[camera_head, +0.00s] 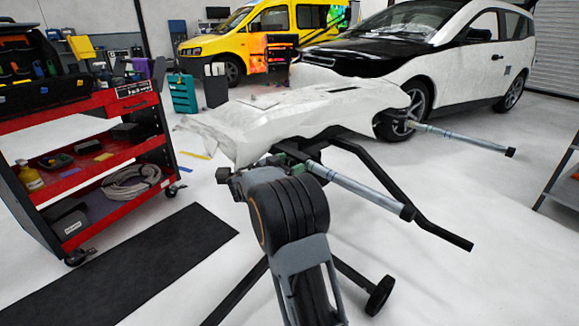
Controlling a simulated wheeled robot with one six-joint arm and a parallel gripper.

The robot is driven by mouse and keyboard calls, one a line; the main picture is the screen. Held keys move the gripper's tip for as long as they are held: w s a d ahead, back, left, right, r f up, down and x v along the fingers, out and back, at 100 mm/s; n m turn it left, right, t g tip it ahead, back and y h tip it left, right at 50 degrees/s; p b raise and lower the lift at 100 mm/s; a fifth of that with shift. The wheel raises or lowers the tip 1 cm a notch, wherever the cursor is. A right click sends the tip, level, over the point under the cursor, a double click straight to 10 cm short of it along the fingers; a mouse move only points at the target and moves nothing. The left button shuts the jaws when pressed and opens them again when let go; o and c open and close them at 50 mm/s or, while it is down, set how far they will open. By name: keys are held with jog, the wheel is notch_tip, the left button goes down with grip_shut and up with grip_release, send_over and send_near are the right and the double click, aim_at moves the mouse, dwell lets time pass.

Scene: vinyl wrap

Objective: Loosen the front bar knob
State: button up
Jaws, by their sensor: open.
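A stand with black legs and frame (345,147) holds a car panel draped in white wrap (290,112). The front bar (360,188) is a grey tube with a dark end cap, sticking out to the right. A second, similar bar (465,136) lies farther back. The front bar knob cannot be made out clearly; the near end of the bar runs behind my arm. My gripper (232,182) is small and dark at the stand's near side, below the draped panel, largely hidden by my arm. It is open, and I see nothing held in it. Whether it touches the stand cannot be told.
A red tool cart (95,160) with loaded shelves stands at left, beside a black floor mat (130,262). A white and black car (440,50) and a yellow van (255,35) stand behind. A shelf edge (563,175) is at far right. The floor at front right is clear.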

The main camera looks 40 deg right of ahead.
jog(key=c, duration=0.9)
